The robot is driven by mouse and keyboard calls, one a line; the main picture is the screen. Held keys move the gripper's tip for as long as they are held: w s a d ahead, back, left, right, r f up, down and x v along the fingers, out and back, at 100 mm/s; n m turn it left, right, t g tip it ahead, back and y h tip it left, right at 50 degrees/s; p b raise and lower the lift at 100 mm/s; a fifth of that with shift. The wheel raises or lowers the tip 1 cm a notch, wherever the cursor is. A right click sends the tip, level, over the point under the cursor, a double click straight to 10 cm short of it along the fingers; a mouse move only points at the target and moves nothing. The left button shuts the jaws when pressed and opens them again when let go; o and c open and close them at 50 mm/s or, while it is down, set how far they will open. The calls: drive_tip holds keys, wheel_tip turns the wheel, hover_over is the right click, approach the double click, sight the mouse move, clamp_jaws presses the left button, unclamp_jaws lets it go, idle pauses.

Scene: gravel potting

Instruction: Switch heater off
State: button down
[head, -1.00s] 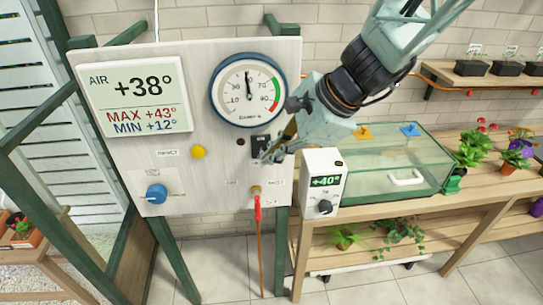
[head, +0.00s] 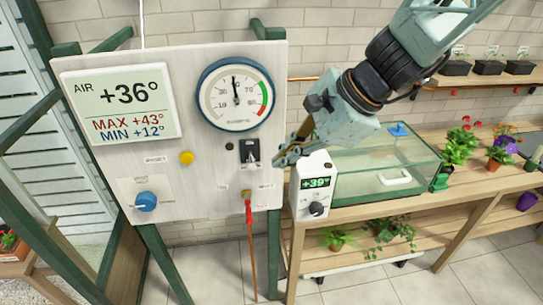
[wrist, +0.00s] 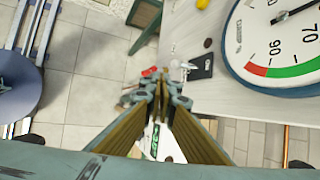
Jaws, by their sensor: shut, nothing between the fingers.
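A black toggle switch (head: 250,152) with a pale metal lever is on the white control panel (head: 215,190), below the round gauge. It also shows in the wrist view (wrist: 200,67). The small labels are too blurred to read. My gripper (head: 281,158) is shut and empty, just right of the switch and apart from it, in front of the panel's right edge. In the wrist view its fingertips (wrist: 160,82) meet below and left of the switch.
The panel also bears a display (head: 122,97) reading +36°, a gauge (head: 236,95), a yellow button (head: 186,158), a blue knob (head: 146,201) and a red-handled valve (head: 248,208). A glass case (head: 385,165) and plants stand on the wooden bench at right.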

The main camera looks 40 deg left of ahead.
drive_tip(key=w+d, duration=0.1)
drive_tip(key=d, duration=0.6)
drive_tip(key=shift+w+d, duration=0.15)
drive_tip(key=shift+d, duration=0.15)
idle(0.6)
drive_tip(key=s+d+r+n+g+p, duration=0.15)
drive_tip(key=s+d+r+p, duration=0.35)
drive_tip(key=d+r, duration=0.5)
drive_tip(key=s+d+n+t+h+b, duration=0.1)
drive_tip(key=s+d, duration=0.3)
drive_tip(key=d, duration=0.7)
drive_tip(key=s+d+n+t+h+b, duration=0.2)
drive_tip(key=s+d, duration=0.3)
drive_tip(key=d, duration=0.6)
drive_tip(key=s+d+n+t+h+b, duration=0.2)
drive_tip(key=s+d+n+t+h, duration=0.1)
drive_tip(key=d, duration=0.8)
drive_tip(key=shift+s+d+r+h, duration=0.35)
drive_tip(key=shift+s+h, duration=0.15)
drive_tip(key=shift+s, duration=0.45)
drive_tip(key=c, duration=3.4)
unclamp_jaws()
drive_tip(key=shift+t, duration=0.25)
